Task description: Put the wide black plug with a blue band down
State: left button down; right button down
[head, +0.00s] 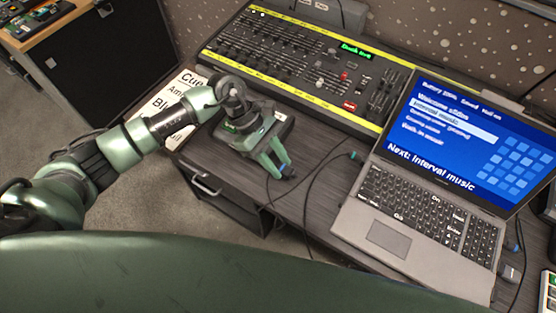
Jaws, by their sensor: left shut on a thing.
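My left gripper (279,166) reaches over the dark desk from the left. It is shut on a small black plug (289,174) at its fingertips, low over the desk near its front edge. A bit of blue shows by the fingertips, and the fingers hide part of the plug. I cannot tell whether the plug touches the desk. My right gripper is not in view.
A fader console (290,62) with yellow edges stands at the back. An open laptop (430,215) is on the right. A black cable with a teal-banded end (353,155) lies between. A cue sheet (178,107) lies behind my left arm. Some bare desk (325,185) shows beside the laptop.

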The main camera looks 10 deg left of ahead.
pick_arm(q)
jog(key=shift+f+b, duration=0.35)
jog(key=shift+b, duration=0.25)
jog(key=c, duration=1)
grip_release()
jog(key=shift+r, duration=0.1)
jog(key=shift+c, duration=0.2)
jog(key=shift+r+p, duration=0.25)
jog(key=shift+p, duration=0.25)
jog(key=shift+w+a+r, duration=0.1)
jog(key=shift+a+r, duration=0.05)
jog(key=shift+r, duration=0.15)
jog(key=b+v, duration=0.2)
jog(key=v, duration=0.9)
jog(key=shift+a+r, duration=0.2)
jog(key=shift+f, duration=0.1)
